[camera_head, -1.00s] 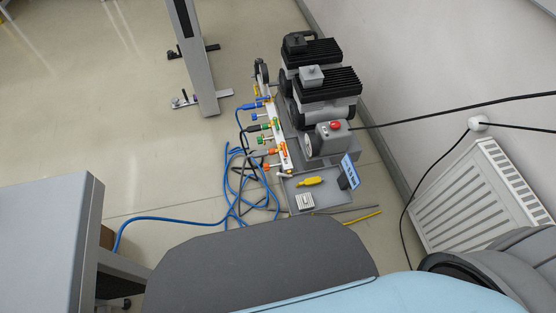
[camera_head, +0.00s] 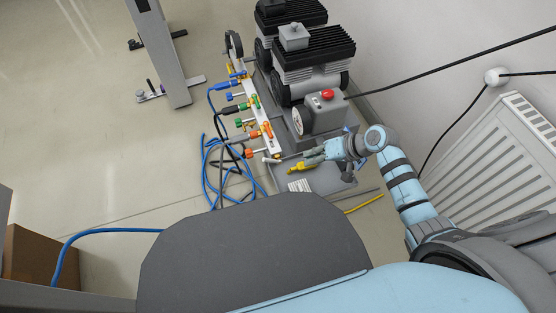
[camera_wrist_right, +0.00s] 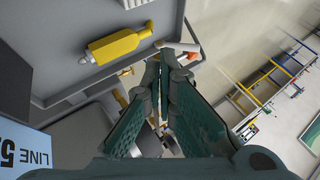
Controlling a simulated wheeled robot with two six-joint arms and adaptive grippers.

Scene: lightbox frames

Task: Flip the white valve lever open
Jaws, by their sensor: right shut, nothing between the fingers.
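The white valve lever (camera_head: 271,160) sits at the near end of the manifold bar (camera_head: 262,122) with its coloured valves. In the right wrist view the white lever (camera_wrist_right: 178,46) lies just beyond my fingertips, near the tray's edge; I cannot tell whether they touch it. My right gripper (camera_head: 308,159) is over the tray, to the right of the lever in the head view. Its fingers (camera_wrist_right: 163,58) are shut together with nothing between them. Fingers and gripper body hide part of the manifold in the wrist view. My left gripper is out of view.
The grey tray (camera_head: 325,181) holds a yellow tool (camera_head: 296,169) and a small white item (camera_head: 299,185). The compressor (camera_head: 310,72) with a red button (camera_head: 327,94) stands behind. Blue hoses (camera_head: 207,165) lie left of the manifold. A radiator (camera_head: 500,160) stands right.

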